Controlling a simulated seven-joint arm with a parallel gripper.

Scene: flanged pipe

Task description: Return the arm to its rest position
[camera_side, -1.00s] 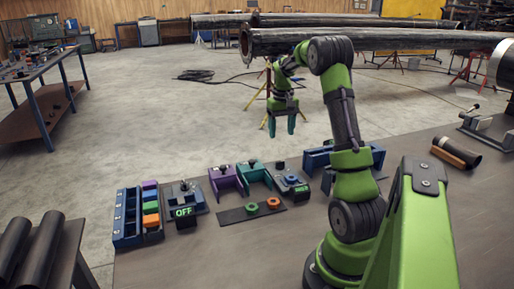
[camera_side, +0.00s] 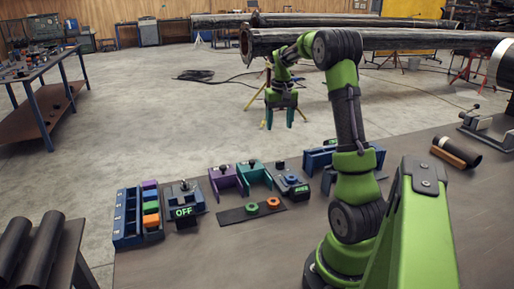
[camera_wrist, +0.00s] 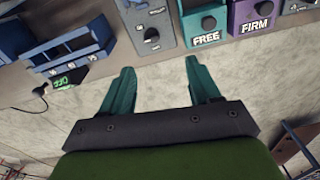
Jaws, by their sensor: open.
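My green arm stands on the bench at the right of the side view. My gripper (camera_side: 280,116) hangs above and beyond the bench's far edge, with its teal fingers pointing down. In the wrist view my gripper (camera_wrist: 162,92) shows two teal fingers spread apart with nothing between them. It is open, empty and clear of every object. The flanged pipe (camera_side: 380,41) lies level behind my gripper, its flange end at the left. I cannot tell how far the arm is from its rest position.
A short dark pipe (camera_side: 460,152) lies at the right.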

